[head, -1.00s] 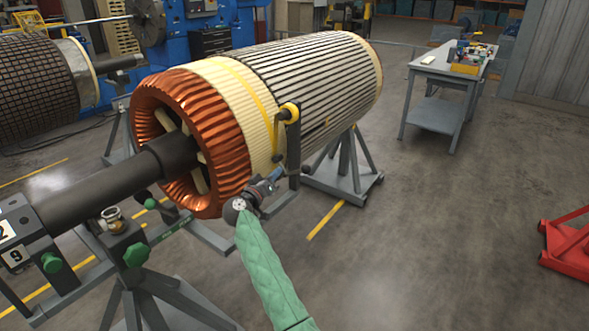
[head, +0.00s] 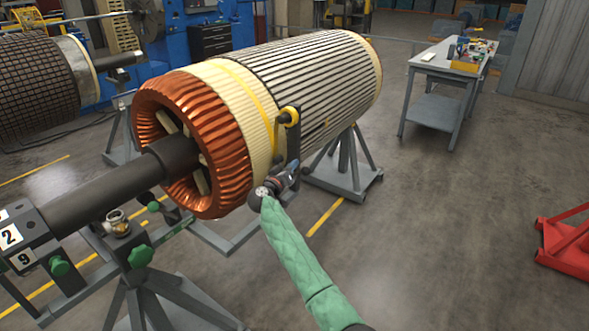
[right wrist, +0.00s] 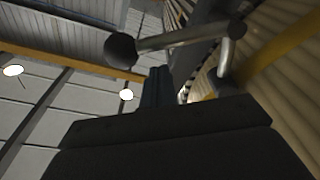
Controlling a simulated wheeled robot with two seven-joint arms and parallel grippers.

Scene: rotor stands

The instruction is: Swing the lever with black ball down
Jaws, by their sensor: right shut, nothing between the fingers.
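The lever shows in the right wrist view as a pale metal rod (right wrist: 185,39) with a black ball (right wrist: 120,50) at its left end. The rod's other end meets a dark joint at the right. My right gripper (right wrist: 157,72) is shut and empty, its fingertips just below the rod, right of the ball; I cannot tell if they touch it. In the head view my right gripper (head: 294,167) is beside the post with the yellow roller (head: 292,117), at the rotor's near side. The ball is not clear in the head view. My left gripper is out of view.
The big rotor (head: 310,85) with copper end windings (head: 222,150) lies on grey stands (head: 345,178). A dark shaft (head: 95,195) runs left from it. A workbench (head: 440,75) stands at the back right and a red stand (head: 570,240) at the right. Floor between is clear.

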